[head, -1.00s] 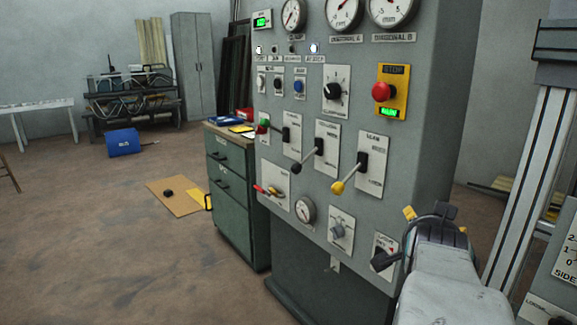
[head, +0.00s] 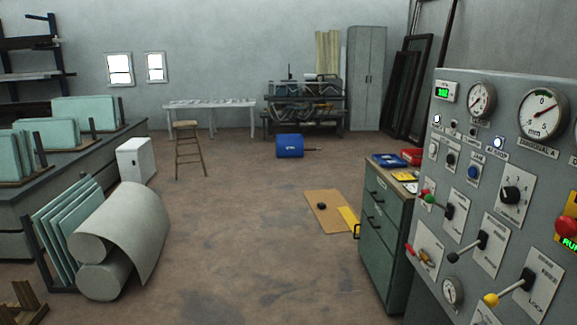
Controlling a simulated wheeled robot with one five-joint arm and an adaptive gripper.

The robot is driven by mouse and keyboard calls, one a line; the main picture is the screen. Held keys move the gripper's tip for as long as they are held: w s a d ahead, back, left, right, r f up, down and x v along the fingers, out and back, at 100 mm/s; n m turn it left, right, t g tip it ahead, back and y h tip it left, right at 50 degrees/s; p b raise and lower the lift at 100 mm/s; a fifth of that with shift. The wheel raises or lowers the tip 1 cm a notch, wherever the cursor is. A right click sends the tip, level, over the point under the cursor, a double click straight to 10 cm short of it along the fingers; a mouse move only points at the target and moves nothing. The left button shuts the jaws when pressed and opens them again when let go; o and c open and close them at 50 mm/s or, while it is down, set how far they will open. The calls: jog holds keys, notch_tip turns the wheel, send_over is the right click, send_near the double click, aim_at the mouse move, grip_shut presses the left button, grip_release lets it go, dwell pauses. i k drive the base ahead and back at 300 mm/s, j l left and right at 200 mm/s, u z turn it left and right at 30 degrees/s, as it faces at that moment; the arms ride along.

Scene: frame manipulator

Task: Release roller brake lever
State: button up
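A grey control panel (head: 455,120) stands at the right. It carries several levers. One has a green ball (head: 430,199), one a black ball (head: 453,257) and one a yellow ball (head: 491,299). All three stick out to the left and slightly forward from their plates. The lever labels are too small to read surely, so I cannot tell which is the roller brake. My gripper is not in the current view.
A green drawer cabinet (head: 385,235) stands just left of the panel. White rolls with a draped sheet (head: 135,225) and a bench with pale panels (head: 40,170) are at the left.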

aim_at(453, 257)
jog(key=k+j+z, duration=0.2)
jog(key=z, duration=0.25)
jog(key=k+j+z, duration=0.1)
jog(key=k+z, duration=0.15)
jog(key=z, duration=0.15)
jog(key=i+u, duration=0.15)
jog(key=u, duration=0.25)
jog(key=i+u, duration=0.1)
jog(key=u, duration=0.35)
jog(key=i+l+u, duration=0.1)
jog(key=u, duration=0.3)
jog(key=i+l+u, duration=0.15)
jog(key=u, duration=0.3)
jog(key=i+l+u, duration=0.1)
jog(key=u, duration=0.3)
jog(key=l+u, duration=0.2)
jog(key=u, duration=0.25)
jog(key=i+l, duration=0.05)
